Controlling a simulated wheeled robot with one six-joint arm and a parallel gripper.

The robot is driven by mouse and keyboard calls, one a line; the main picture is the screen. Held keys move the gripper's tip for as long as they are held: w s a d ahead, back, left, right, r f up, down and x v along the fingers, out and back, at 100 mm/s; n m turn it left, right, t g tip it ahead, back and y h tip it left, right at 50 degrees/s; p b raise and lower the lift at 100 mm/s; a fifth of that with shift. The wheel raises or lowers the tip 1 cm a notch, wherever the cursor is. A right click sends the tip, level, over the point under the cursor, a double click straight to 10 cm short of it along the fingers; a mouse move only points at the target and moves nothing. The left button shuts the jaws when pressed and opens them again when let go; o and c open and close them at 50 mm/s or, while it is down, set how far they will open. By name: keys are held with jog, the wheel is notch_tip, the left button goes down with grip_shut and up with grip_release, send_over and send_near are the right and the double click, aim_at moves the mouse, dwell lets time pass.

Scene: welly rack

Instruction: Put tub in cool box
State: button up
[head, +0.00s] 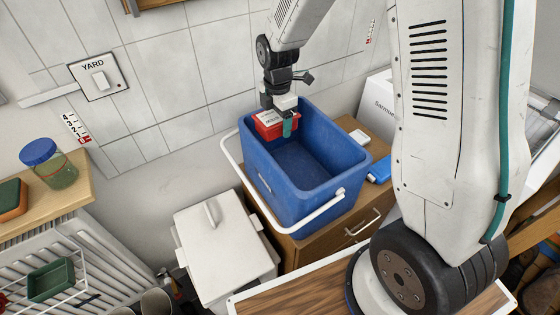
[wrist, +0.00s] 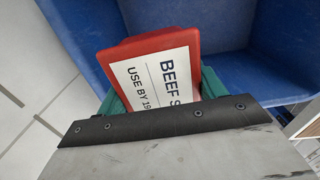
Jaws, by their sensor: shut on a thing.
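The tub has a red lid and a white label reading "BEEF S..." and "USE BY 19" in the wrist view (wrist: 150,62). In the head view the red tub (head: 268,126) is at the back left of the blue cool box (head: 300,205), at about the height of its rim. The cool box is open, and the visible part of its floor is bare. My gripper (head: 289,124) is shut on the tub, with a teal finger at its near side. The tub's underside is hidden, so I cannot tell whether it touches the box.
The cool box stands on a wooden cabinet (head: 325,250) with its white handle (head: 310,218) folded down at the front. A white lid (head: 215,235) lies to the left. A blue item (head: 379,169) and a white item (head: 359,136) lie right of the box. A tiled wall stands behind.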

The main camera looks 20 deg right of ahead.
notch_tip(320, 180, down, 17)
jog(key=shift+d+f, duration=0.1)
dwell(0.3)
jog(key=shift+f, duration=0.15)
jog(key=o, duration=1.3)
notch_tip(320, 180, up, 12)
jog(key=shift+r, duration=0.25)
jog(key=s+d+r+m, duration=0.1)
jog(key=s+r+m, duration=0.45)
jog(key=r, duration=0.45)
jog(key=s+d+r+m, duration=0.1)
jog(key=s+r+m, duration=0.5)
jog(key=r, duration=0.4)
jog(key=s+r+m, duration=0.2)
jog(key=s+m, duration=0.1)
jog(key=s, duration=0.3)
jog(key=s+r+m, duration=0.2)
jog(key=s+m, duration=0.1)
jog(key=s, duration=0.3)
jog(key=s+d+r+m+t, duration=0.1)
jog(key=s+r+m, duration=0.1)
jog(key=s, duration=0.4)
jog(key=shift+s+r+m, duration=0.2)
jog(key=shift+s+m, duration=0.1)
jog(key=shift+m, duration=0.15)
